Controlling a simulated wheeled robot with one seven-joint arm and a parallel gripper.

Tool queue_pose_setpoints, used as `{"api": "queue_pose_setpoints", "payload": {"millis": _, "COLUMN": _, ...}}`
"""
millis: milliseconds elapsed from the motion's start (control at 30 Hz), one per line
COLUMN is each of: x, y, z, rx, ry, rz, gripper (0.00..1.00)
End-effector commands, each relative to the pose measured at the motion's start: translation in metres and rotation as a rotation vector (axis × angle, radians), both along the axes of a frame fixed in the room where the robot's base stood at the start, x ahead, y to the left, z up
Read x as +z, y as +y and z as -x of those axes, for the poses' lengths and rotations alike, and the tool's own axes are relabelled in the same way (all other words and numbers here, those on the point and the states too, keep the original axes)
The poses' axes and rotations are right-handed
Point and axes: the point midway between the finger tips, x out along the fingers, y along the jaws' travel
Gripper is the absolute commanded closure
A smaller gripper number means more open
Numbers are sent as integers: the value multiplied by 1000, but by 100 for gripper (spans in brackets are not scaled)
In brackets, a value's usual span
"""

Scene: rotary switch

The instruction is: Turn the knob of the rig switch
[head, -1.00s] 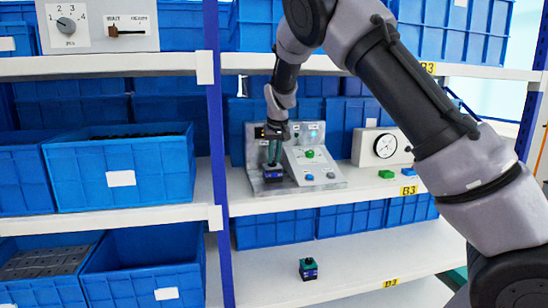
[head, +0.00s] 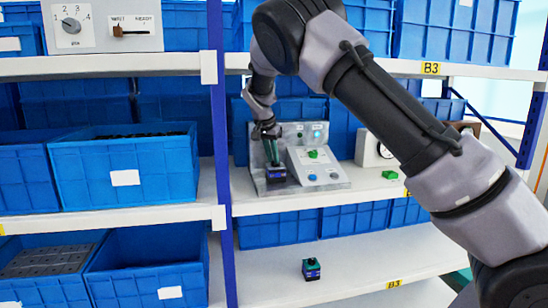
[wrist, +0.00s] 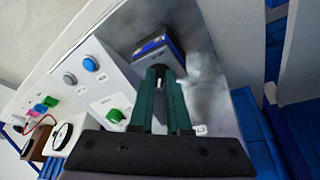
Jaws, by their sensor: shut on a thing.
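The rig switch (head: 276,175) is a small dark box with a blue band. It stands at the left of a grey metal rig (head: 334,186) on the middle shelf. My gripper (head: 273,162) reaches down to it from above, with its teal fingers slightly tilted. In the wrist view, the switch (wrist: 156,47) lies just past the fingertips of my gripper (wrist: 160,72). The fingers are close together and shut on its knob, which they mostly hide. The knob's angle cannot be read.
Beside the switch, a sloped panel (head: 298,168) carries a green control (head: 313,154) and round buttons. A gauge box (head: 368,148) stands to the right. A similar small switch (head: 311,268) sits on the lower shelf. A blue post (head: 217,130) and bins (head: 125,170) stand left.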

Motion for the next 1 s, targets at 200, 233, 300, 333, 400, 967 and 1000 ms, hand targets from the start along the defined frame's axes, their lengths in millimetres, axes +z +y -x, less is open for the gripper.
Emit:
{"api": "queue_pose_setpoints", "payload": {"millis": 200, "x": 0, "y": 3, "z": -1, "rx": -88, "ry": 1, "rz": 0, "gripper": 100}}
{"api": "queue_pose_setpoints", "payload": {"millis": 233, "x": 0, "y": 3, "z": -1, "rx": -96, "ry": 1, "rz": -2, "gripper": 100}}
{"api": "queue_pose_setpoints", "payload": {"millis": 300, "x": 0, "y": 4, "z": -1, "rx": -110, "ry": 2, "rz": -1, "gripper": 100}}
{"api": "queue_pose_setpoints", "payload": {"millis": 333, "x": -1, "y": 4, "z": -1, "rx": -116, "ry": 2, "rz": -1, "gripper": 100}}
{"api": "queue_pose_setpoints", "payload": {"millis": 400, "x": -1, "y": 4, "z": -1, "rx": -123, "ry": 2, "rz": -1, "gripper": 100}}
{"api": "queue_pose_setpoints", "payload": {"millis": 967, "x": -1, "y": 4, "z": -1, "rx": -129, "ry": 3, "rz": -2, "gripper": 55}}
{"api": "queue_pose_setpoints", "payload": {"millis": 1000, "x": -1, "y": 4, "z": -1, "rx": -129, "ry": 2, "rz": -1, "gripper": 55}}
